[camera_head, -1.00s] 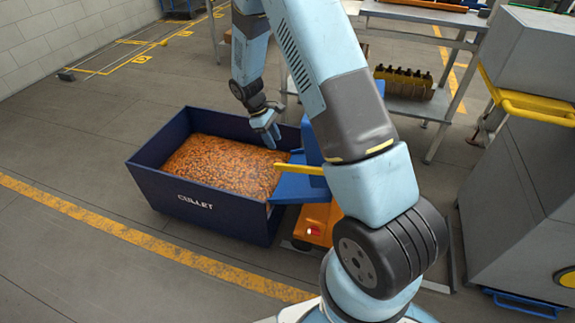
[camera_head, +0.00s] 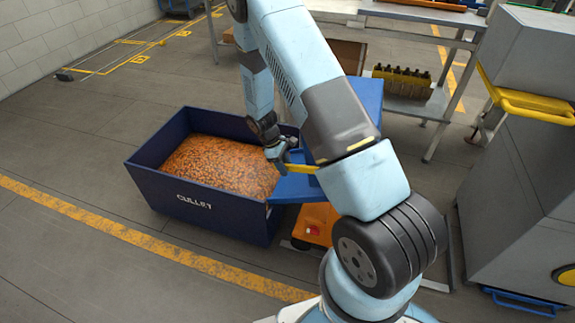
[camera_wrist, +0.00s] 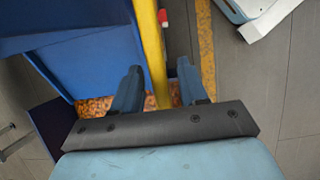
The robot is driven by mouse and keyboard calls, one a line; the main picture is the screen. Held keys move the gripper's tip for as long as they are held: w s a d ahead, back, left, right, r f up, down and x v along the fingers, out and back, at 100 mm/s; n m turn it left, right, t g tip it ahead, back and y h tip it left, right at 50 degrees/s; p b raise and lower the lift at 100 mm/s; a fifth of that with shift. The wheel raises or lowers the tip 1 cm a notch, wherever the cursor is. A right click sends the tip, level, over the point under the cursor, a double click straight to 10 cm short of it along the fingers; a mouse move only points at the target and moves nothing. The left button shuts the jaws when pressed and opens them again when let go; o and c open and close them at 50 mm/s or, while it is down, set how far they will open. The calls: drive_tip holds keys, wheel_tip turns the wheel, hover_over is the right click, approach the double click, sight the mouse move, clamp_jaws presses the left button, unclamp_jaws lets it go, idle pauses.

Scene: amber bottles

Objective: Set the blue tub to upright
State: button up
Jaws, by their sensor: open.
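The blue tub (camera_head: 294,187) is tilted towards the dark navy bin marked CULLET (camera_head: 190,196), with its lip at the bin's right side. Its upper part (camera_head: 366,94) shows behind my arm, and much of it is hidden. A yellow bar (camera_head: 302,168) runs along the tub. In the wrist view the blue tub (camera_wrist: 95,55) fills the left and the yellow bar (camera_wrist: 151,45) runs between my fingers. My gripper (camera_head: 284,160) is open at the bar, one finger on each side of it in the wrist view (camera_wrist: 158,78). Contact cannot be told.
Orange-brown cullet (camera_head: 220,166) fills the navy bin. An orange base (camera_head: 314,224) stands below the tub. A metal rack with amber bottles (camera_head: 402,80) is behind, and a grey cabinet (camera_head: 520,200) stands right. The floor left of the bin is clear.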

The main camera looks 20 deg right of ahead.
drive_tip(key=shift+c, duration=0.2)
clamp_jaws()
idle(0.4)
